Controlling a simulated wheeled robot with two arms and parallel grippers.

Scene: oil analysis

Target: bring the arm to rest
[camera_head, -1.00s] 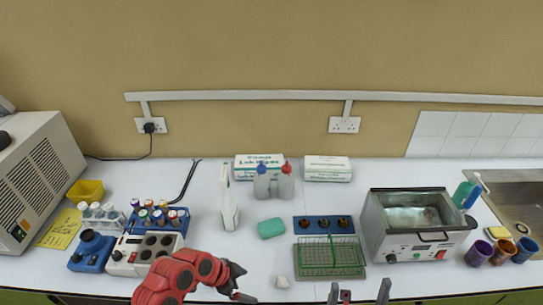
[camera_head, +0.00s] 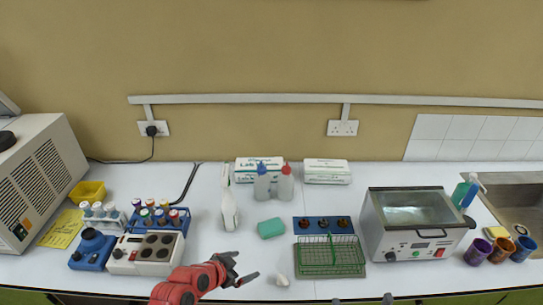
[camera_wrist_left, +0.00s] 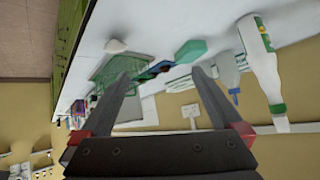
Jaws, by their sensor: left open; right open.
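My left gripper (camera_head: 246,269) reaches in from the bottom of the head view on a red arm. It is open and empty above the front of the white bench. In the left wrist view its two dark fingers (camera_wrist_left: 160,88) stand apart with nothing between them held. My right gripper (camera_head: 362,300) shows only as fingertips at the bottom edge, apart and with nothing visible between them.
A green wire rack (camera_head: 330,256) and a small white lump (camera_head: 282,280) are right of my left gripper. A white bottle (camera_head: 229,208), green sponge (camera_head: 271,228) and water bath (camera_head: 415,225) stand on the bench. A hot plate block (camera_head: 146,254) is left.

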